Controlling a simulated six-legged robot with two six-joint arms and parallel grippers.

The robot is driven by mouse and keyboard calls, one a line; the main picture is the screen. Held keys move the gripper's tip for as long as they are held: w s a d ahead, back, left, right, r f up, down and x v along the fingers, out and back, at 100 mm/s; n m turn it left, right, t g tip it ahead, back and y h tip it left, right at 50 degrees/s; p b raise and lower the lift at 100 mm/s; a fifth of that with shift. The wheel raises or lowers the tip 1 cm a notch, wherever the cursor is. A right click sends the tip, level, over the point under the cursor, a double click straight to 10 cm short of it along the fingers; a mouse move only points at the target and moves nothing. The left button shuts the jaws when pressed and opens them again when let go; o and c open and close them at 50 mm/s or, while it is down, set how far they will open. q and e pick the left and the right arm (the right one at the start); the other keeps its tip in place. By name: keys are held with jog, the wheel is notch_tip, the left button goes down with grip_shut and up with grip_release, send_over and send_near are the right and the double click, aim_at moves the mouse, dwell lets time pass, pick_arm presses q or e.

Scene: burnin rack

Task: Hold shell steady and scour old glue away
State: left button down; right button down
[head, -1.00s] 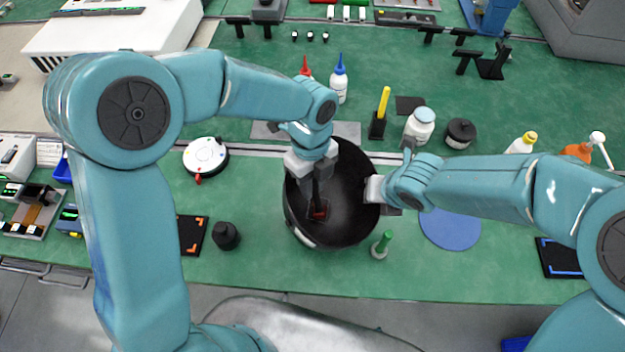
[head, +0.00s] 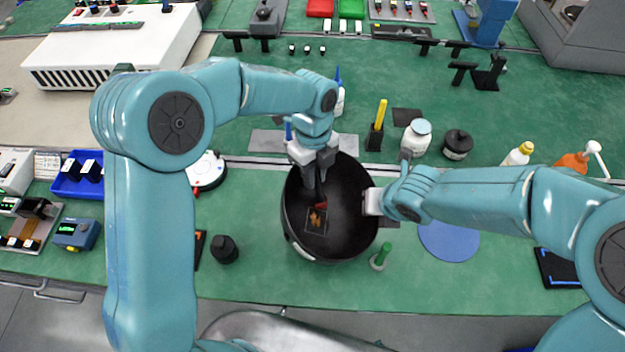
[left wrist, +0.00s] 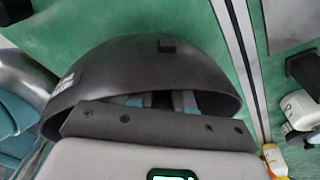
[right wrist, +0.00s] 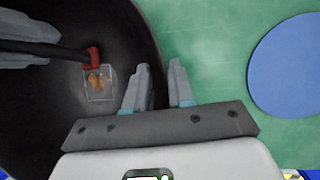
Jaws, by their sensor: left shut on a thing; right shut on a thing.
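The shell (head: 345,235) is a black, hollow, bowl-like piece lying open side up on the green bench. Inside it is an orange-brown old glue patch (head: 316,218) within a thin square outline; it also shows in the right wrist view (right wrist: 98,80). My left gripper (head: 317,180) is over the shell's opening, shut on a dark-handled tool with a red head (right wrist: 93,57). The red head is at the patch's upper edge; contact cannot be told. My right gripper (head: 375,202) is shut on the shell's right rim.
A green-topped peg (head: 381,256) stands close to the shell's lower right. A black knob-like object (head: 224,249) is to its left. A blue disc (head: 449,238) lies under my right arm. Bottles and a yellow-handled tool (head: 379,120) stand behind.

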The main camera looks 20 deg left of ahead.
pick_arm(q)
jog(key=shift+s+d+r, duration=0.1)
jog(key=shift+s+d, duration=0.1)
jog(key=shift+s, duration=1.3)
jog(key=shift+s+d+r, duration=0.1)
jog(key=shift+s+d, duration=0.1)
jog(key=shift+s, duration=1.25)
jog(key=shift+a+r, duration=0.1)
jog(key=shift+a, duration=0.2)
jog(key=shift+w+a+f, duration=0.1)
jog(key=shift+w+a, duration=0.05)
jog(key=shift+w, duration=0.65)
jog(key=shift+w+a+f, duration=0.1)
jog(key=shift+w, duration=0.7)
jog(key=shift+w+a+r, duration=0.1)
jog(key=shift+w+a, duration=0.1)
jog(key=shift+w, duration=1.2)
jog(key=shift+s+d+r, duration=0.1)
jog(key=shift+s+d, duration=0.05)
jog(key=shift+s, duration=0.85)
jog(key=shift+s+d+r, duration=0.1)
jog(key=shift+s+d, duration=0.1)
jog(key=shift+s, duration=0.75)
jog(key=shift+s+d, duration=0.15)
jog(key=shift+s, duration=0.85)
